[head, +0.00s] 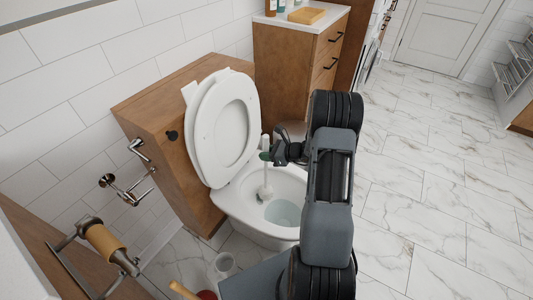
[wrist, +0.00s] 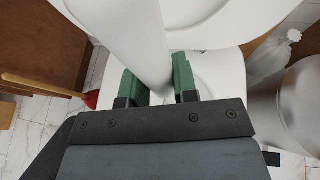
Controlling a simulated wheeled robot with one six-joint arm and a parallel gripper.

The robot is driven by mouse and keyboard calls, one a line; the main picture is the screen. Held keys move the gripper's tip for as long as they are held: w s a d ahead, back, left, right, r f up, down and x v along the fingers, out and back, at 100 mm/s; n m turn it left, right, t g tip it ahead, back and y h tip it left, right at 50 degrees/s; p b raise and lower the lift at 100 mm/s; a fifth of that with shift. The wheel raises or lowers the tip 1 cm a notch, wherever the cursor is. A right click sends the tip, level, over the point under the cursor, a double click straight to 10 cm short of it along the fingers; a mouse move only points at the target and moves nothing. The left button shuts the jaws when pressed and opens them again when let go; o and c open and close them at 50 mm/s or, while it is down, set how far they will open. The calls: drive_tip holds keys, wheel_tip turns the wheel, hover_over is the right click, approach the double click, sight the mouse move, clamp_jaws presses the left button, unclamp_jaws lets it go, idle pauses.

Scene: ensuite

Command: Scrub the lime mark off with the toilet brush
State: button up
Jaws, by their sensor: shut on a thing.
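The toilet brush (head: 265,191) is white and hangs roughly upright from my gripper (head: 267,156), its head low inside the toilet bowl (head: 235,202). In the wrist view its thick white handle (wrist: 128,35) runs between the green fingers of my gripper (wrist: 160,86), which are shut on it. The toilet's lid and seat (head: 222,125) are raised. Water (head: 282,212) shows in the bowl. I cannot make out the lime mark; the brush head and my arm cover part of the bowl. Whether the bristles touch the bowl wall I cannot tell.
A metal bin (wrist: 303,105) stands close beside the toilet. A wooden cabinet (head: 285,68) is behind. The right floor is clear.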

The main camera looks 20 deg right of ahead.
drive_tip(key=shift+f, duration=0.4)
drive_tip(key=shift+r, duration=0.1)
